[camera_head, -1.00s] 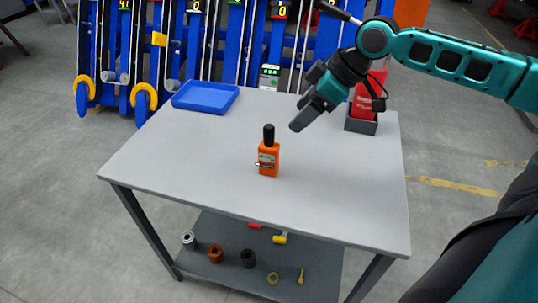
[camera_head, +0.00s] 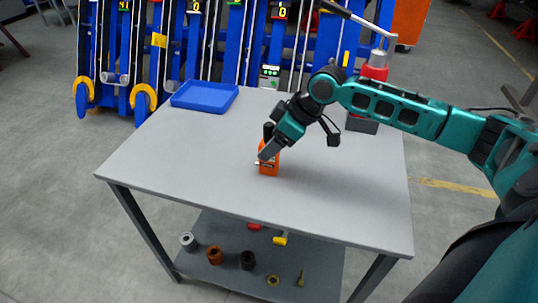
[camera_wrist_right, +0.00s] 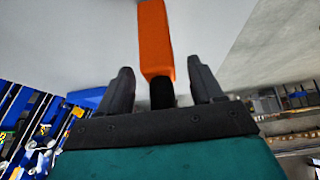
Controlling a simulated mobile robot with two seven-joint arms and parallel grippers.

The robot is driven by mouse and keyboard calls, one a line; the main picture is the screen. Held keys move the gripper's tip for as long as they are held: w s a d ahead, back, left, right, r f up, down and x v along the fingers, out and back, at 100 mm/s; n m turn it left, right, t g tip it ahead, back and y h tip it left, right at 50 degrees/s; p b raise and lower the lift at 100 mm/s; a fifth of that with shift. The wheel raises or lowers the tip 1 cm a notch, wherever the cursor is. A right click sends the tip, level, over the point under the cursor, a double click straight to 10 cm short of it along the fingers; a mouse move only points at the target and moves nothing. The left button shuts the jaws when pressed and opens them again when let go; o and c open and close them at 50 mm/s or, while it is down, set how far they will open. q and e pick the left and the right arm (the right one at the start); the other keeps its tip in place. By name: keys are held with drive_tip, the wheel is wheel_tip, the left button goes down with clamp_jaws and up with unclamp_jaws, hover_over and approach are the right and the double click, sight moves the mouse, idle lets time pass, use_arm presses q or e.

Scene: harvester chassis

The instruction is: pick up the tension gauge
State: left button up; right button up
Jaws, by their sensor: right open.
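The tension gauge (camera_head: 269,168) is a small orange block with a black top, standing upright near the middle of the grey table (camera_head: 180,160). My right gripper (camera_head: 266,153) is at its upper part and partly hides it in the head view. In the right wrist view the orange body (camera_wrist_right: 154,40) lies between the two dark fingers, with a gap on each side. Its black top (camera_wrist_right: 162,94) sits deeper between them, near the palm. The right gripper is open. My left gripper is not in view.
A blue tray (camera_head: 204,109) lies at the table's back left. A grey holder (camera_head: 362,124) with a red tool (camera_head: 375,70) stands at the back right, partly behind my right arm. Several small parts lie on the lower shelf (camera_head: 225,225). The table around the gauge is clear.

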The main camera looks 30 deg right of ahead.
clamp_jaws()
idle(0.6)
